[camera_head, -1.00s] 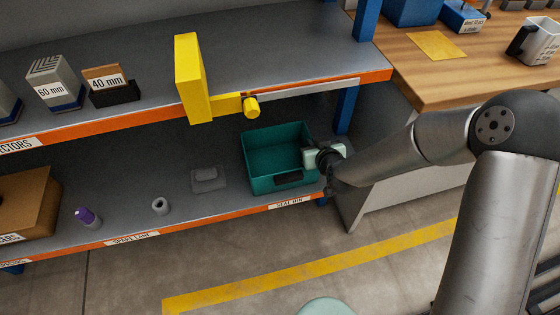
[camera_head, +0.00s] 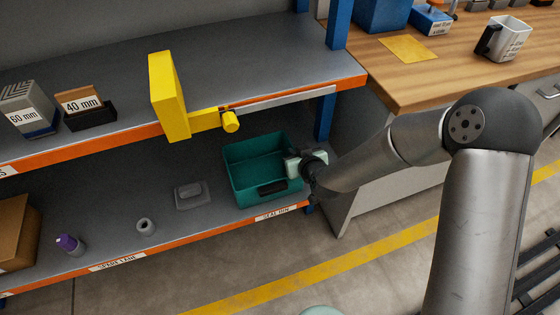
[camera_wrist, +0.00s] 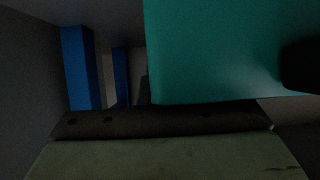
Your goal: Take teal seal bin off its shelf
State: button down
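The teal seal bin (camera_head: 243,186) stands upright at the right end of the lower shelf, above the "SEAL BIN" label (camera_head: 275,213). It is an open-topped box with a black handle (camera_head: 272,188) on its front face. My gripper (camera_head: 295,163) is at the bin's right side, by the rim, and its pale end overlaps the wall in the head view. In the wrist view the teal wall (camera_wrist: 215,55) fills the upper right, very close. The fingertips are hidden, so I cannot tell whether they are open or closed on the wall.
A blue shelf post (camera_head: 325,118) and the wooden workbench (camera_head: 430,75) are close on the right.

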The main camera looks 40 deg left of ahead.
jog(key=shift+r, duration=0.65)
jog(key=w+d+r+p, duration=0.3)
jog(key=d+r, duration=0.8)
jog(key=d, duration=0.2)
jog(key=shift+w+d+r, duration=0.25)
jog(key=shift+w+r, duration=0.1)
jog(key=shift+w, duration=0.05)
dwell(0.6)
